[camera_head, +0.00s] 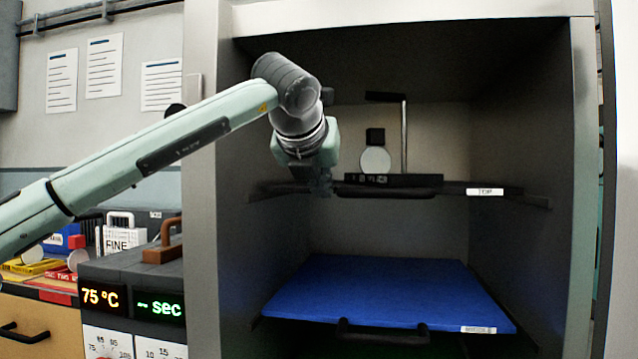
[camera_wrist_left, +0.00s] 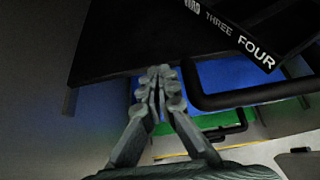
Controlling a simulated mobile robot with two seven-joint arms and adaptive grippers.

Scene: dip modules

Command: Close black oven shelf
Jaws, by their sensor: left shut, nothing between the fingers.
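The black oven shelf (camera_head: 450,188) sits at mid-height inside the grey cabinet, seen almost edge-on. It carries a white label at its front right and a black bar handle (camera_head: 385,192). In the left wrist view the shelf (camera_wrist_left: 125,40) fills the upper middle, with its handle (camera_wrist_left: 250,98) to the right. My left gripper (camera_head: 322,187) is at the shelf's front, left of the handle. Its fingers (camera_wrist_left: 158,80) are shut and empty, with the tips at the shelf's front edge; I cannot tell whether they touch it. My right gripper is not in view.
A blue shelf (camera_head: 380,290) with a black handle lies lower, protruding forward. A lettered black block (camera_wrist_left: 245,30), a pale disc (camera_head: 375,160) and an upright rod (camera_head: 404,135) are at the black shelf. Cabinet walls (camera_head: 203,230) bound both sides. A control box (camera_head: 130,275) stands left.

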